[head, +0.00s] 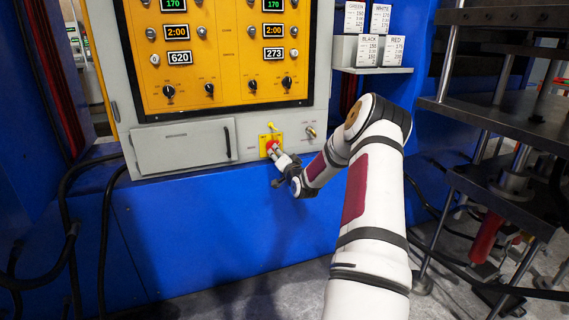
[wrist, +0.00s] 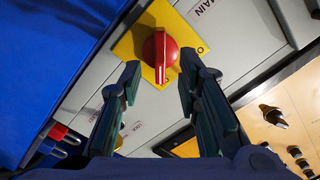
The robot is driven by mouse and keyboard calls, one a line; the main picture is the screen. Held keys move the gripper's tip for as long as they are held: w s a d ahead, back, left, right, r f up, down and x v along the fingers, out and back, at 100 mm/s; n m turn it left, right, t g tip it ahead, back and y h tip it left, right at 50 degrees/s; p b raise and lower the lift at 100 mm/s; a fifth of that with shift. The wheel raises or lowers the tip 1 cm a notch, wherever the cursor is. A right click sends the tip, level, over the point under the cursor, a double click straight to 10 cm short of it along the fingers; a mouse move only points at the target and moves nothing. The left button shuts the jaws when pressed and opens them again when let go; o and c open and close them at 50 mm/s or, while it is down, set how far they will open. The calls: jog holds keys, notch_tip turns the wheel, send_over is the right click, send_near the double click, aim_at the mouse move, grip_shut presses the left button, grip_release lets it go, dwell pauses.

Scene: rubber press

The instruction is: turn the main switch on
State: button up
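The main switch is a red rotary knob (wrist: 160,52) on a yellow plate (wrist: 136,42) with "MAIN" lettered beside it. In the head view the red knob (head: 269,147) is on the grey panel below the yellow control board, partly hidden by my gripper. My gripper (head: 279,156) is right at the switch. In the wrist view my gripper (wrist: 161,66) is open, with one finger to each side of the knob's lower part and visible gaps between. The knob's raised ridge runs nearly upright in the wrist picture. Contact with the knob is not visible.
A closed grey drawer or door (head: 183,146) is left of the switch, and a small key-like fitting (head: 310,132) is to its right. A shelf (head: 372,70) with labelled boxes is above right. A metal press frame (head: 500,110) stands at right. Black cables hang at left.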

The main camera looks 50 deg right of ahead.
jog(key=v, duration=0.8)
dwell(0.4)
